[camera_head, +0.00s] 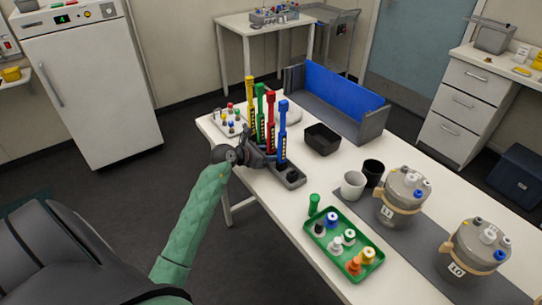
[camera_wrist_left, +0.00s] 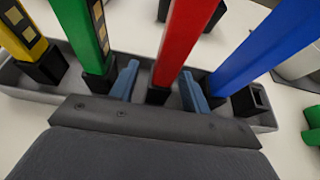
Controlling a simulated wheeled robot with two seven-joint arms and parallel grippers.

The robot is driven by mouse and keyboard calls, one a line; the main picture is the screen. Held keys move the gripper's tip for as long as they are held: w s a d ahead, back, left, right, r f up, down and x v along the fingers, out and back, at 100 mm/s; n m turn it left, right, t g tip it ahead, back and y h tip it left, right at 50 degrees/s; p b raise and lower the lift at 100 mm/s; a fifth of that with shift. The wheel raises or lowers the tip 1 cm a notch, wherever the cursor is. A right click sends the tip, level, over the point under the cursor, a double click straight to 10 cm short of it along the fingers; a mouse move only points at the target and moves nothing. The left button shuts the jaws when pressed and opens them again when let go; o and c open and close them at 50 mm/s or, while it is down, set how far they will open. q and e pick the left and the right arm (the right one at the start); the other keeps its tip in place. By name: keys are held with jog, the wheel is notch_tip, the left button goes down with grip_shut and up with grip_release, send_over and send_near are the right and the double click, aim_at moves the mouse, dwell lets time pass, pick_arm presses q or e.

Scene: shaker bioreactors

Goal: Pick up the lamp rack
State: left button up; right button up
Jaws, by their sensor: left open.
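The lamp rack (camera_head: 293,179) is a grey tray near the left edge of the white table. Yellow (camera_head: 249,95), green (camera_head: 260,110), red (camera_head: 270,120) and blue (camera_head: 282,130) lamps stand upright in it, and its front-right socket is empty. My left gripper (camera_head: 262,151) is at the rack's near side. In the left wrist view its two bluish fingers (camera_wrist_left: 160,84) are apart, one each side of the red lamp's (camera_wrist_left: 180,45) black socket, reaching over the rack (camera_wrist_left: 264,123). I cannot tell whether they touch it. My right gripper is not in view.
A black bin (camera_head: 322,139), a white cup (camera_head: 353,185) and a black cup (camera_head: 373,172) stand right of the rack. A green tray (camera_head: 343,243) of bottles is nearer. Two steel vessels (camera_head: 402,196) stand farther right. A blue-and-grey holder (camera_head: 340,97) stands behind.

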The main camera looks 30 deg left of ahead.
pick_arm(q)
jog(key=shift+w, duration=0.1)
grip_shut()
jog(key=shift+r, duration=0.1)
dwell(0.3)
